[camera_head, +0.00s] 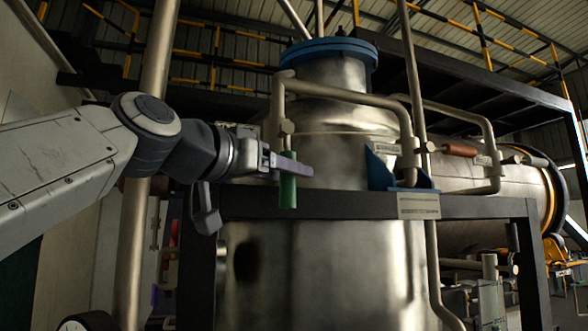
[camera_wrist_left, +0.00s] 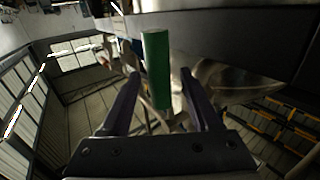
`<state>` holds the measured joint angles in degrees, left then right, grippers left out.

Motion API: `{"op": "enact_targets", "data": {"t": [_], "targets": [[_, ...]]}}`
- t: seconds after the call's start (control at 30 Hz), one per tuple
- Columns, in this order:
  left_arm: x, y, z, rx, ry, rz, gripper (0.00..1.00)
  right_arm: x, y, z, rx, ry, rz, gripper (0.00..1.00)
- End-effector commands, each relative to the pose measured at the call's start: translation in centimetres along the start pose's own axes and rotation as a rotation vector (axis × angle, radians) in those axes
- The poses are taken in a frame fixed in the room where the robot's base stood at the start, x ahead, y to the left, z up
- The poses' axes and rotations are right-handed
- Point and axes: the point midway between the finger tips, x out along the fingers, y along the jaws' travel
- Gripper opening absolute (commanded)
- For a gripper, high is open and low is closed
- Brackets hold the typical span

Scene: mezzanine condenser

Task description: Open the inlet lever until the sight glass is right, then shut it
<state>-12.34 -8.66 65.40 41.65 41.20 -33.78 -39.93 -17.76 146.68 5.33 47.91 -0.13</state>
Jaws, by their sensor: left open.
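A green lever handle (camera_head: 288,182) hangs upright from a pipe fitting at the left front of the steel vessel (camera_head: 325,145). It also shows in the left wrist view (camera_wrist_left: 155,68), between the two fingers. My left gripper (camera_head: 301,168) comes in from the left at the handle's height. Its fingers are open, one on each side of the handle, with gaps visible in the wrist view. Part of the handle is hidden by a finger in the head view. I cannot make out a sight glass clearly. My right gripper is not in view.
A red-brown handle (camera_head: 459,150) lies level on a pipe at the right. A dark beam (camera_head: 370,205) crosses just below the gripper. A blue bracket (camera_head: 380,173) and a label plate (camera_head: 418,206) sit right of the green handle. A thick upright pipe (camera_head: 135,250) stands at left.

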Motion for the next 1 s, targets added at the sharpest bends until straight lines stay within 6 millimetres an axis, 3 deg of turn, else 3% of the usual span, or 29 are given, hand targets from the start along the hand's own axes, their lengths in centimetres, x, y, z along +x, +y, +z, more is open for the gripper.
{"op": "enact_targets", "data": {"t": [0.03,0.23,0.6,0.63,0.7,0.8,1.0], "targets": [[1.0,0.1,-0.3,-0.001,-0.004,0.004,0.63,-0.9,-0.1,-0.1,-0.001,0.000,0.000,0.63],[3.4,0.0,-0.2,0.000,-0.001,0.001,0.63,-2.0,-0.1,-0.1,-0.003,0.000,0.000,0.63],[4.1,0.0,0.1,0.000,-0.001,0.000,0.63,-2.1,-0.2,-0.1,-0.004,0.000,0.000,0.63],[4.1,0.0,0.1,0.000,-0.001,0.000,0.59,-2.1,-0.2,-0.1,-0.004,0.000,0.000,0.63],[4.1,0.0,0.1,0.000,-0.001,0.000,0.33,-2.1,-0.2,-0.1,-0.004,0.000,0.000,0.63],[4.1,0.0,0.1,0.000,-0.001,0.000,0.00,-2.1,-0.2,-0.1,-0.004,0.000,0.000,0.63],[4.1,0.0,0.1,0.000,-0.001,0.000,0.00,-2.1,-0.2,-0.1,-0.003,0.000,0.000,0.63]]}}
